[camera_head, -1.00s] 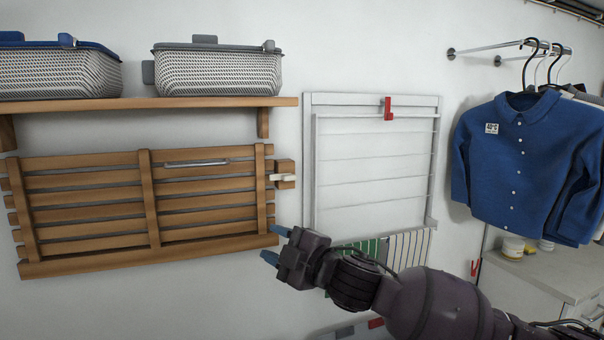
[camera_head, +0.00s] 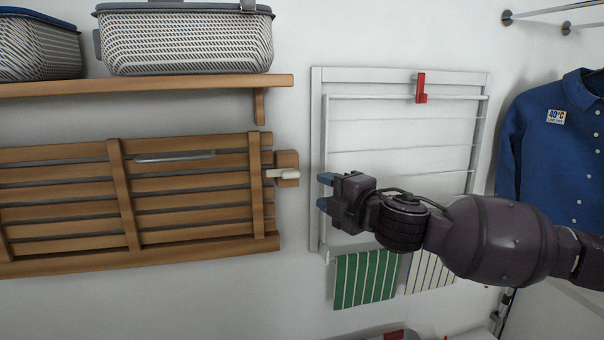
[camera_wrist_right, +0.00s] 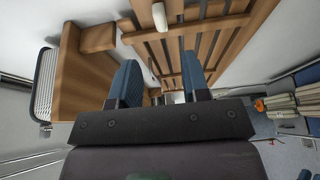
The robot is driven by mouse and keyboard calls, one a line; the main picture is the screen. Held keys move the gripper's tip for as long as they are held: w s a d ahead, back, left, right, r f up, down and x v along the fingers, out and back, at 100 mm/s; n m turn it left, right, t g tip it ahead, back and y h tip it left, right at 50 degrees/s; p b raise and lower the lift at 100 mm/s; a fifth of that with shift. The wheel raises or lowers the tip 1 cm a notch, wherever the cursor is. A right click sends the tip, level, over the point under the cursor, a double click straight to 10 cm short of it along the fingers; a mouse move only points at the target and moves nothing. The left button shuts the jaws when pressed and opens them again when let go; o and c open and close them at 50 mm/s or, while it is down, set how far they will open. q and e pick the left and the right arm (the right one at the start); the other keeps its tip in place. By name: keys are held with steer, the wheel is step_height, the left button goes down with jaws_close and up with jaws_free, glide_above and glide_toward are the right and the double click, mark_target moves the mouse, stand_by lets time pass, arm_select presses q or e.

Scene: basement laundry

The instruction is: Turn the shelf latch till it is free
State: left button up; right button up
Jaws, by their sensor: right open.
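The slatted wooden shelf (camera_head: 125,195) is folded flat against the wall. The shelf latch (camera_head: 283,173), a pale lever on a wooden block (camera_head: 288,160), lies about level across the shelf's right edge. In the right wrist view the latch (camera_wrist_right: 159,15) shows at the top, beyond the fingers. My right gripper (camera_head: 322,191) is just right of the latch and slightly lower, apart from it. Its blue fingers are spread with nothing between them; they also show in the right wrist view (camera_wrist_right: 160,75). My left gripper is not in view.
A fixed shelf above holds wicker baskets (camera_head: 190,42). A white drying rack (camera_head: 400,135) with a red clip (camera_head: 421,88) hangs behind my right gripper. A striped green cloth (camera_head: 365,278) hangs below. A blue shirt (camera_head: 555,140) hangs at the right.

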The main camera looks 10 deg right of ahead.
mark_target(294, 176)
arm_select(q)
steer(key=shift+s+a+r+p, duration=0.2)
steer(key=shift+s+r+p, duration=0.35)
steer(key=shift+p, duration=0.6)
arm_select(e)
steer(key=x, duration=1)
steer(key=shift+w+a, duration=0.2)
steer(key=shift+w, duration=0.05)
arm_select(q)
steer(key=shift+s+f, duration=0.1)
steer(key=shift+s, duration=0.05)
arm_select(e)
jaws_close()
